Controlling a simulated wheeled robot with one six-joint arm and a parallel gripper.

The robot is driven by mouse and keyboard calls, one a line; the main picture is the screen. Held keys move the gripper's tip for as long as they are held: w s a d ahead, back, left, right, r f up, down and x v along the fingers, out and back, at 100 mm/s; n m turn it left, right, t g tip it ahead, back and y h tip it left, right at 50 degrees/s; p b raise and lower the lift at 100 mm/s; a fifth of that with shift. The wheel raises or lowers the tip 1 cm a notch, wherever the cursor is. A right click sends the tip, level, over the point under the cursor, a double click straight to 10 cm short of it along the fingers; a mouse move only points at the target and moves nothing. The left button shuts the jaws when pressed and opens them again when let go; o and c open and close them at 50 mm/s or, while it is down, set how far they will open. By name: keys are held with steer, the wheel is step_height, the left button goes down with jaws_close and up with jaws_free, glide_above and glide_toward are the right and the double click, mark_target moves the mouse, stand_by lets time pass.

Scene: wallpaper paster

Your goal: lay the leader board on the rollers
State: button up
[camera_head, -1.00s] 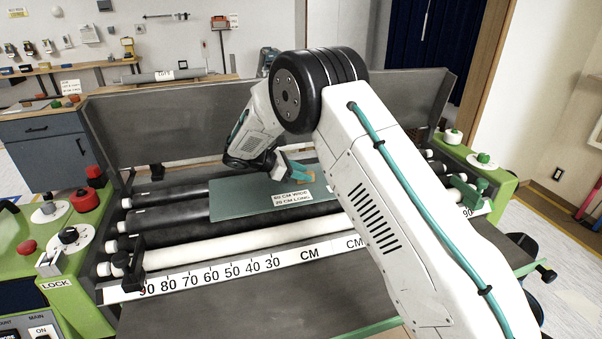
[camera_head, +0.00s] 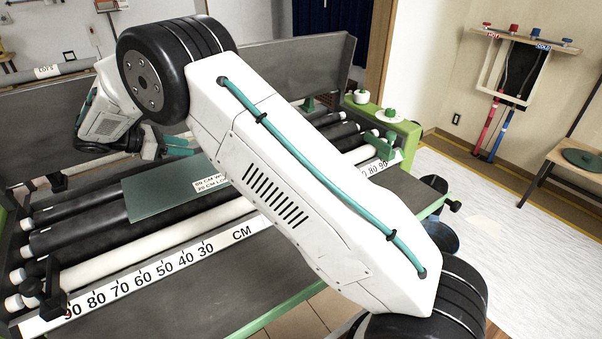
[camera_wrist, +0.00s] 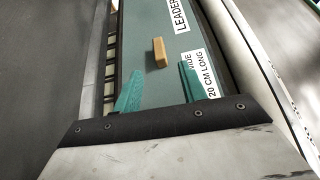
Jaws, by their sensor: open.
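The leader board (camera_head: 155,200) is a flat grey-green plate with a white size label. It lies across the dark rollers (camera_head: 85,234) of the pasting machine, and its far right part is hidden behind my arm. In the wrist view the board (camera_wrist: 141,40) has a small wooden block (camera_wrist: 160,52) standing up from it as a grip. My gripper (camera_wrist: 158,84) is open with its teal fingers apart, and the wooden block is beyond the tips, between their lines. The gripper appears empty. In the head view my gripper (camera_head: 180,145) is partly hidden by my wrist.
A white roller (camera_head: 120,258) and a centimetre scale (camera_head: 150,275) run along the near side of the rollers. A grey upright panel (camera_head: 310,65) stands behind. A green side frame (camera_head: 400,128) with knobs is at the right end. Open floor (camera_head: 480,200) lies further right.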

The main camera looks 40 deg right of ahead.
steer(key=s+d+r+m+y, duration=0.2)
steer(key=s+d+r+m, duration=0.15)
steer(key=s+r, duration=0.35)
steer(key=s+d+r+m+g+y, duration=0.1)
steer(key=s+d+r+m+y, duration=0.25)
steer(key=s, duration=0.55)
steer(key=s+d+r+m+y, duration=0.1)
steer(key=s+d+r+m, duration=0.1)
steer(key=s+d+r, duration=0.45)
steer(key=s+f+m+t+y, duration=0.1)
steer(key=s+m, duration=0.3)
steer(key=s, duration=0.9)
steer(key=s+f+m+t+y, duration=0.1)
steer(key=s+f+m+y, duration=0.2)
steer(key=s, duration=1)
steer(key=shift+f+m+y, duration=0.2)
steer(key=shift+m+y, duration=0.6)
steer(key=shift+y, duration=0.05)
steer(key=shift+a, duration=0.2)
steer(key=shift+c, duration=0.6)
